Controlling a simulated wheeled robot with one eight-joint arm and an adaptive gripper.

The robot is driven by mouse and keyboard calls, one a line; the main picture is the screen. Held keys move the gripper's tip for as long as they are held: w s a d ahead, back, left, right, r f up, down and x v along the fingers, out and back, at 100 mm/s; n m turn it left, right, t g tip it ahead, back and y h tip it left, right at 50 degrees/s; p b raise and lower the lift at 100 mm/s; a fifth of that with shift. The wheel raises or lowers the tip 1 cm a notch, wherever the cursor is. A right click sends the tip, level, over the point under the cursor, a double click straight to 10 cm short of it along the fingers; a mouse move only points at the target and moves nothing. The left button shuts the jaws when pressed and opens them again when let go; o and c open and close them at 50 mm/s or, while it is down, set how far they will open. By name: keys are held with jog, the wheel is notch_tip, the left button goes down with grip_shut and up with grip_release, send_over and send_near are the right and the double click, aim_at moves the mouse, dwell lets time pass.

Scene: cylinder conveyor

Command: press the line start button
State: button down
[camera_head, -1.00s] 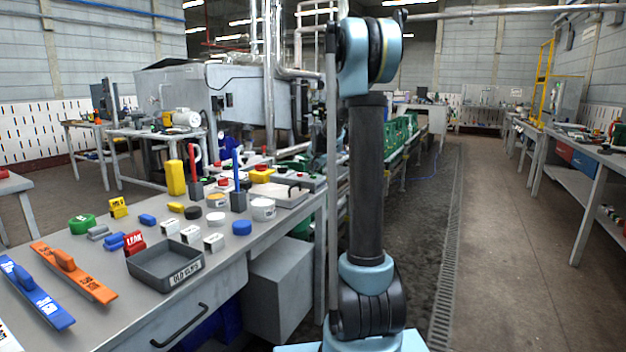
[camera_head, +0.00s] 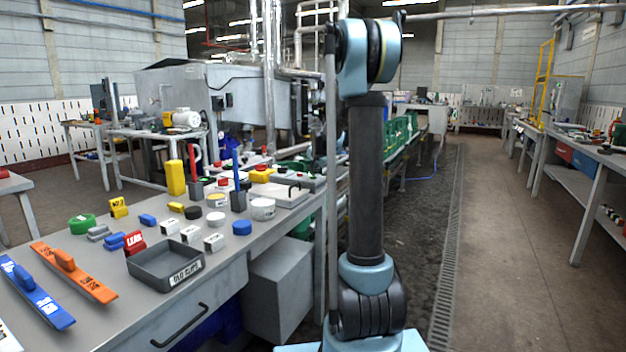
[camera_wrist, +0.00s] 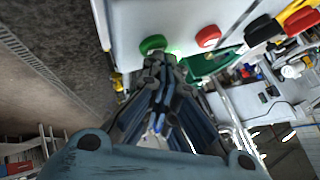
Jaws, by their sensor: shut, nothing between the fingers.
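In the wrist view a green round button (camera_wrist: 153,44) sits near the edge of a pale grey panel (camera_wrist: 180,14). A red round button (camera_wrist: 208,36) is to its right on the same panel. My gripper (camera_wrist: 161,62) is shut and empty, its dark fingertips right at the lower edge of the green button in the picture. I cannot tell whether they touch it or how far it is pressed. In the head view my arm's upright link covers the area where the gripper and green button would show.
The workbench at left holds a grey tray (camera_head: 146,272), an orange tool (camera_head: 88,279), a blue tool (camera_head: 30,297) and many small items. In the wrist view black, yellow and red knobs (camera_wrist: 264,30) stand right of the buttons. The aisle floor (camera_head: 505,235) at right is clear.

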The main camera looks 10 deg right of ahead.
jog(key=shift+r, duration=0.9)
jog(key=shift+r, duration=2.5)
